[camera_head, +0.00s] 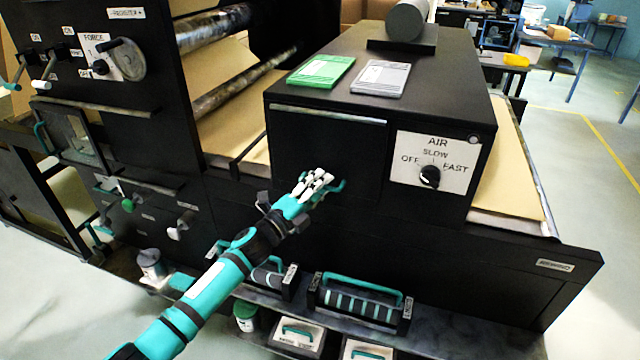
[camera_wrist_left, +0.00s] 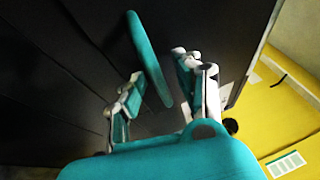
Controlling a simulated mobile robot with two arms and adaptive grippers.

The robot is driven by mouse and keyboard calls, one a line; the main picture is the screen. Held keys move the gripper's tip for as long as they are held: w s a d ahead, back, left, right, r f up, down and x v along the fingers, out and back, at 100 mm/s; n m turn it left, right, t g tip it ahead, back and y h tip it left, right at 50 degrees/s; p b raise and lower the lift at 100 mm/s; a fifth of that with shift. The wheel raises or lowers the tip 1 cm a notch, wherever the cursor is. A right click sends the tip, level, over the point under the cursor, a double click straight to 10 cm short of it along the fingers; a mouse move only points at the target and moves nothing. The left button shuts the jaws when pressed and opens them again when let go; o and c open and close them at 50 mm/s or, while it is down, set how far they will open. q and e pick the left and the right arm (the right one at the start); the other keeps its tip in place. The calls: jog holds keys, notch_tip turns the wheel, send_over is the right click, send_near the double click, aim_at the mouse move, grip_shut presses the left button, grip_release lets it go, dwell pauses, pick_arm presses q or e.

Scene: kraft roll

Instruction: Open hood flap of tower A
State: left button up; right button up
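The hood flap (camera_head: 325,145) is a black front panel on the dark hood box, with a pale strip along its top edge. It looks closed. Its teal handle (camera_head: 337,187) is at the lower part of the panel, partly behind my left gripper (camera_head: 316,186). In the left wrist view the teal handle (camera_wrist_left: 149,60) reaches in between the two fingers of the gripper (camera_wrist_left: 160,92). The fingers are apart, with gaps showing beside the handle. My right gripper is not in view.
An AIR dial (camera_head: 429,177) sits right of the flap. A green pad (camera_head: 320,71) and a grey pad (camera_head: 381,78) lie on the hood top. Below is a shelf with a teal-handled roller carrier (camera_head: 358,300) and boxes. Kraft paper (camera_head: 510,165) runs out at the right.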

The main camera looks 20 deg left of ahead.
pick_arm(q)
grip_shut()
dwell(0.6)
